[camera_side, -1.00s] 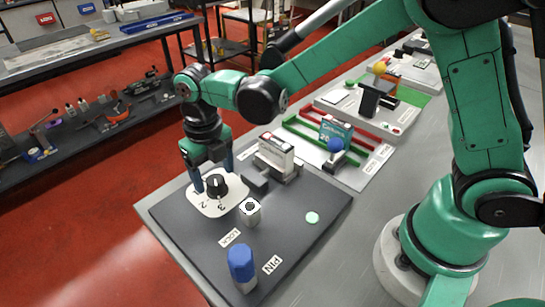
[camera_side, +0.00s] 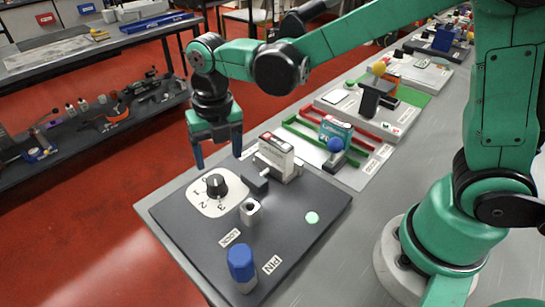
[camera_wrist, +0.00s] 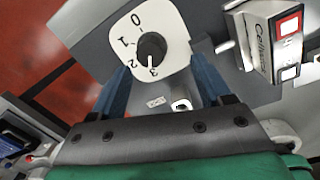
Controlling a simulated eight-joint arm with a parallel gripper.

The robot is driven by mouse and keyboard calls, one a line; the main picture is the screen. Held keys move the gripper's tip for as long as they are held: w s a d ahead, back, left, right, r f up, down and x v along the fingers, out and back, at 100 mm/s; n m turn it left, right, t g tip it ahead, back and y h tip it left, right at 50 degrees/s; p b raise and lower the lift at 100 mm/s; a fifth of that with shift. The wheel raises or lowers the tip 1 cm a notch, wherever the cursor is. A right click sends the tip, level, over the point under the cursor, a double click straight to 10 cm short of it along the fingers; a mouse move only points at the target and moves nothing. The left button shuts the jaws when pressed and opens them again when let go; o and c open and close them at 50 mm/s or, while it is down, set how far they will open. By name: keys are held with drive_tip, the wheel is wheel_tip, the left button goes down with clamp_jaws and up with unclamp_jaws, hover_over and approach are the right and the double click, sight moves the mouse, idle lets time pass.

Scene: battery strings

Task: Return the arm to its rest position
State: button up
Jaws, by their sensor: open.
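My gripper (camera_side: 218,152) is open and empty, raised above the dark panel's far left edge. Its blue fingers point down and stand clear of the black knob (camera_side: 216,185). The knob sits on a white dial plate (camera_side: 203,203) marked with numbers. In the wrist view the knob (camera_wrist: 151,48) shows between and beyond the open fingers (camera_wrist: 160,88), with its white pointer line near the 3. My green arm reaches in from the right, and no object hangs from the gripper.
The dark panel (camera_side: 185,225) also carries a blue-capped pin (camera_side: 241,265), a grey lock cylinder (camera_side: 250,211), a pale green disc (camera_side: 312,217) and a boxed module (camera_side: 276,155). Red floor lies left.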

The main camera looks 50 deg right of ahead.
drive_tip(key=s+d+r+m+t, duration=0.2)
drive_tip(key=s+d+m+t, duration=0.1)
drive_tip(key=m, duration=1.3)
drive_tip(key=s+d+r+m+t, duration=0.3)
drive_tip(key=s+d+m, duration=0.2)
drive_tip(key=m, duration=1.1)
drive_tip(key=shift+d+r, duration=0.15)
drive_tip(key=shift+d, duration=1.1)
